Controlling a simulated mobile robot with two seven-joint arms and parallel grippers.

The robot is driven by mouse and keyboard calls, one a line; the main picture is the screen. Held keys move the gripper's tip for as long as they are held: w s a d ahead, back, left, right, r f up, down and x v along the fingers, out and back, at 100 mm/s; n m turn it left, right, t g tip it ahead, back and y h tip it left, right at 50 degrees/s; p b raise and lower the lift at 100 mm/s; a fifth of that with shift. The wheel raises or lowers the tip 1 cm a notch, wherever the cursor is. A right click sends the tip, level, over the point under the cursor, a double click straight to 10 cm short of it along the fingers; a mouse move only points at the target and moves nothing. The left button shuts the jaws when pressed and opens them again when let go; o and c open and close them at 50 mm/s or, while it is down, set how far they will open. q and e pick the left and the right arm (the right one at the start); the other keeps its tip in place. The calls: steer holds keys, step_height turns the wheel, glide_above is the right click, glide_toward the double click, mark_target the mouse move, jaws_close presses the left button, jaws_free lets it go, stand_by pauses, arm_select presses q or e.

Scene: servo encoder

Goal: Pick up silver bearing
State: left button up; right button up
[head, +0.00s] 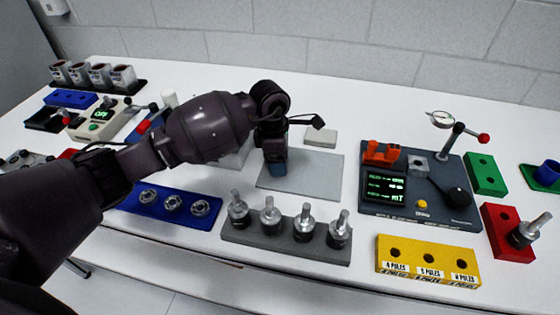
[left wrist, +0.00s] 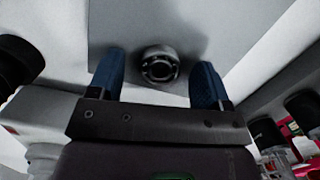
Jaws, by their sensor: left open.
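My left gripper (head: 275,172) points down over the grey mat (head: 325,172) in the middle of the table. In the left wrist view its two blue fingertips (left wrist: 160,82) are apart. A round silver part with a dark centre (left wrist: 159,68), which looks like a bearing, lies between them against the mat, with a gap on each side. In the head view this part is hidden behind the gripper. Three silver bearings (head: 172,202) sit in a blue rack (head: 140,208) to the left of the gripper. My right gripper is not in view.
A grey rack (head: 285,243) with several upright metal shafts stands in front of the mat. A dark test station (head: 420,195) with a display is to the right, with a yellow block (head: 428,262) before it. A light block (head: 320,135) lies behind the mat.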

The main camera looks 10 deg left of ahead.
arm_select(q)
steer(key=c, duration=1)
steer(key=shift+c, duration=0.2)
steer(key=shift+r, duration=0.15)
